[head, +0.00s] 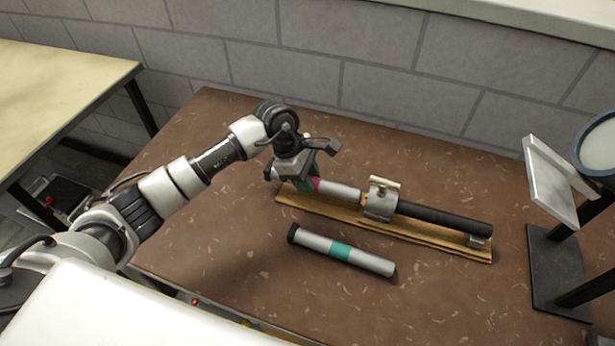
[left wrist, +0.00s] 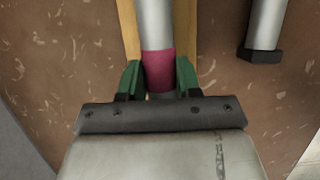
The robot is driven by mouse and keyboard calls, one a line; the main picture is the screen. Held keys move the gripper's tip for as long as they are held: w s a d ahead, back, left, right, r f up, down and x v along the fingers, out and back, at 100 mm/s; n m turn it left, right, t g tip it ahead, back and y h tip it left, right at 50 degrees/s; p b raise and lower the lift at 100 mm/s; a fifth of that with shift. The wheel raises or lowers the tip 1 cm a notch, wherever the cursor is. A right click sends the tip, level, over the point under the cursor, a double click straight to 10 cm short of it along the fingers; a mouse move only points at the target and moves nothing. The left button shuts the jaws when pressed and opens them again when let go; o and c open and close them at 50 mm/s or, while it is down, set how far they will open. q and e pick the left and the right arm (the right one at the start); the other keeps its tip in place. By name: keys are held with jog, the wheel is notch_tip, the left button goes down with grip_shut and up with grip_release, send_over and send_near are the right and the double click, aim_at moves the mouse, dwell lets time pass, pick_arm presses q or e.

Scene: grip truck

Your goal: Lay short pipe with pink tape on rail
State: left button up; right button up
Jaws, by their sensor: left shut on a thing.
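The short silver pipe with pink tape (head: 340,191) is at the left part of the wooden rail (head: 430,239), lined up with it. In the left wrist view the pink tape band (left wrist: 159,68) lies between the green finger pads. My left gripper (head: 305,183) is shut on this pipe, and the pipe's left end is mostly hidden by the gripper. I cannot tell whether the pipe touches the rail. A metal clamp (head: 381,199) stands on the rail, with a black bar (head: 445,219) running right from it. My right gripper is not in view.
A silver pipe with teal tape and a black end (head: 341,251) lies on the brown table (head: 230,262) in front of the rail. A black stand with a tilted white plate (head: 551,180) is at the right. A block wall is behind the table.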

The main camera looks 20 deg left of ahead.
pick_arm(q)
jog(key=o, duration=1.1)
jog(key=shift+o, duration=0.2)
jog(key=b+v, duration=0.1)
jog(key=v, duration=1)
jog(key=shift+s+f, duration=0.1)
